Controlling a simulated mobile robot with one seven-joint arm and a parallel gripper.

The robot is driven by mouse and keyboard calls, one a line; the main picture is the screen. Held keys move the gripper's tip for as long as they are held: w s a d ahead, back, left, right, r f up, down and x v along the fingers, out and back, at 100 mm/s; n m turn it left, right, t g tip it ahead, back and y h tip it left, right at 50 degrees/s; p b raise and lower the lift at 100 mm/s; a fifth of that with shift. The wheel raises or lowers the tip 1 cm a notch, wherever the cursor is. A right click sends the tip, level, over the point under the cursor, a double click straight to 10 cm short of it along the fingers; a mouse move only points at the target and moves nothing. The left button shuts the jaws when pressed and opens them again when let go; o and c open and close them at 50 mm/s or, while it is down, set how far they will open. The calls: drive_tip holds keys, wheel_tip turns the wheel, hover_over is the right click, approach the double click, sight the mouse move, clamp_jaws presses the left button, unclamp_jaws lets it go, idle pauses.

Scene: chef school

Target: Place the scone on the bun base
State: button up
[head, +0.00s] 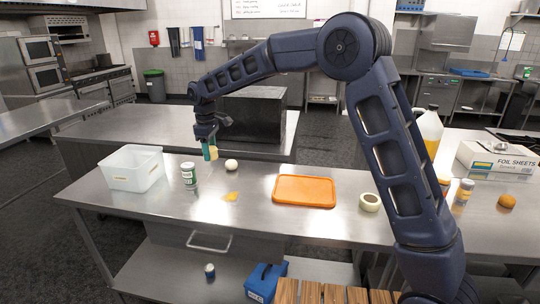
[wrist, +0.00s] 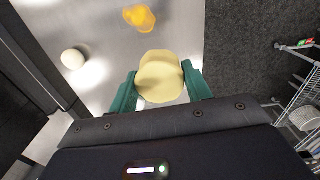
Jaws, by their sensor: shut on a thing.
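My gripper (wrist: 160,78) is shut, its two green fingers on either side of a pale yellow, roundish piece, seemingly the scone (wrist: 158,88). In the head view my gripper (head: 208,153) is over the far left part of the steel table, and the scone (head: 214,153) shows as a small yellow patch there. A whitish round item (head: 231,165) sits on the table just right of the gripper; it also shows at the upper left of the wrist view (wrist: 74,59). I cannot tell for sure which item is the bun base.
A flat yellow piece (head: 231,196) lies nearer the front. A clear bin (head: 132,170) and a green-labelled can (head: 189,175) stand left. An orange tray (head: 304,191) is central, with a tape-like ring (head: 369,202), bottles and a foil box (head: 497,159) to its right.

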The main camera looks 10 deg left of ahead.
drive_tip(key=w+d+r+m, duration=0.3)
drive_tip(key=w+d+m, duration=0.1)
drive_tip(key=w+d, duration=1.3)
drive_tip(key=w+d+r+m, duration=0.1)
drive_tip(key=w+d+m, duration=0.15)
drive_tip(key=d, duration=0.65)
drive_tip(key=w+d+r+m, duration=0.1)
drive_tip(key=w+d, duration=0.2)
drive_tip(key=d, duration=0.5)
drive_tip(key=w+d+r+m, duration=0.2)
drive_tip(key=w+d, duration=0.1)
drive_tip(key=d, duration=0.6)
wheel_tip(320, 180, up, 5)
drive_tip(key=m, duration=0.9)
hover_over(443, 176)
wheel_tip(443, 176, down, 20)
drive_tip(key=shift+r, duration=0.1)
drive_tip(key=shift+d, duration=0.1)
